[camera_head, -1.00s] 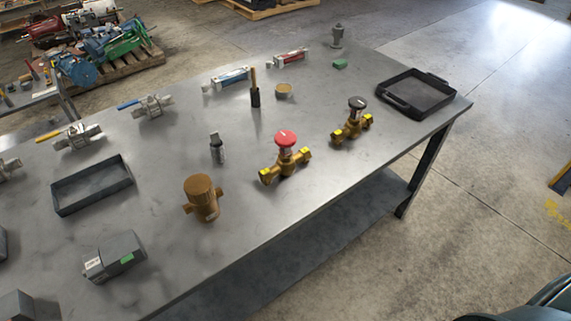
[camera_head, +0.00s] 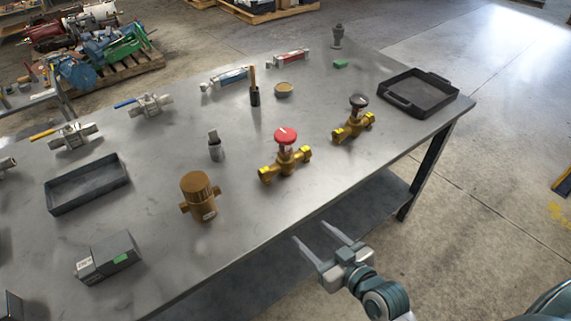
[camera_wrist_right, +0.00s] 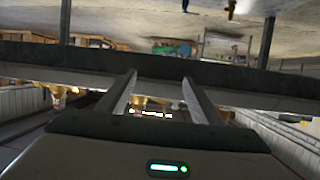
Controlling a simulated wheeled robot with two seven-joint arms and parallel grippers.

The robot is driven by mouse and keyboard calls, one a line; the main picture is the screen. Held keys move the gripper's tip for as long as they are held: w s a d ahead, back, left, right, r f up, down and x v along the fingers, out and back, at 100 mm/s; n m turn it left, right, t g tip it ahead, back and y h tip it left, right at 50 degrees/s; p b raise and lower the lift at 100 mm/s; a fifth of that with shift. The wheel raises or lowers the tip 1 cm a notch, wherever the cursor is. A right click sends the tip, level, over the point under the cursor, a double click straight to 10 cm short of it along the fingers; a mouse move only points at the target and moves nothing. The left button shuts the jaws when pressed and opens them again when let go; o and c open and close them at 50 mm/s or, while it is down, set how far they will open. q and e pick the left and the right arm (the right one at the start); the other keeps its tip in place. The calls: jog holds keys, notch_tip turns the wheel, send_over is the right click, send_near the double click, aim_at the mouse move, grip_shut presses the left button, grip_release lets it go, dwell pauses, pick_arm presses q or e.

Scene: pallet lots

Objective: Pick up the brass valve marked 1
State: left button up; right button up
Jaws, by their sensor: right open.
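A brass valve with a red handwheel (camera_head: 285,160) stands on the grey table. A pale mark on the wheel looks like a 1, though it is too small to read surely. A second brass valve with a black handwheel (camera_head: 353,120) stands to its right and farther back; its mark is not readable. My right gripper (camera_head: 311,232) is open and empty, off the table's front edge, apart from both valves. Its two fingers also show in the right wrist view (camera_wrist_right: 160,78). My left gripper is out of view.
On the table (camera_head: 240,225), a brown fitting (camera_head: 200,195) and a grey box (camera_head: 107,258) stand left of the red-wheeled valve. A dark tray (camera_head: 88,184) lies left, a black handled tray (camera_head: 418,92) right. The front edge lies between my right gripper and the valves.

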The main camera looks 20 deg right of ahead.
aim_at(290, 159)
notch_tip(290, 159, up, 4)
jog(key=shift+f+t, duration=0.2)
jog(key=shift+t, duration=0.3)
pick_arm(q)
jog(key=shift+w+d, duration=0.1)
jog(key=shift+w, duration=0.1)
pick_arm(e)
notch_tip(290, 159, up, 5)
jog(key=w+d+t, duration=0.2)
jog(key=t, duration=0.1)
jog(key=shift+w+d+r+m+h, duration=0.2)
jog(key=shift+w+d+m+h, duration=0.1)
jog(key=shift+d+m, duration=0.1)
